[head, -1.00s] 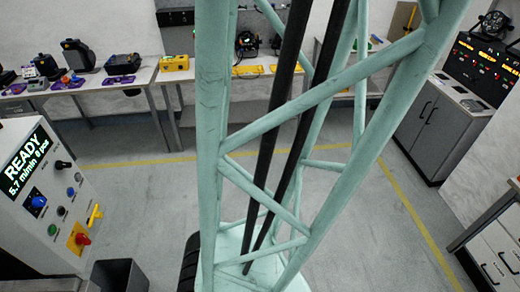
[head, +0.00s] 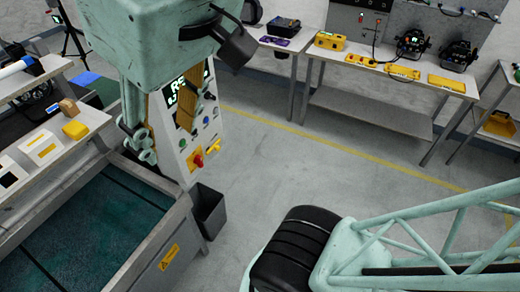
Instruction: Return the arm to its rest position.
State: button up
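My gripper is not clearly in view. A mint-green lattice link of my arm (head: 430,235) comes in from the right edge. It runs low across the lower right to a thick black ribbed joint (head: 295,245) near the bottom middle. No fingertips show along it, and I cannot tell whether anything is held.
A mint-green housing (head: 155,45) partly hides the control console (head: 200,135) at left. A metal-rimmed tank (head: 150,235) and grey bin (head: 208,212) stand below. A shelf with yellow blocks (head: 75,130) is at left. Benches with stage lights (head: 413,45) line the back. Middle floor is clear.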

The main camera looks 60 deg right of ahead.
jog(key=shift+s+f, duration=0.65)
jog(key=shift+f, duration=0.25)
notch_tip(320, 180, down, 14)
jog(key=b, duration=1.4)
dwell(0.5)
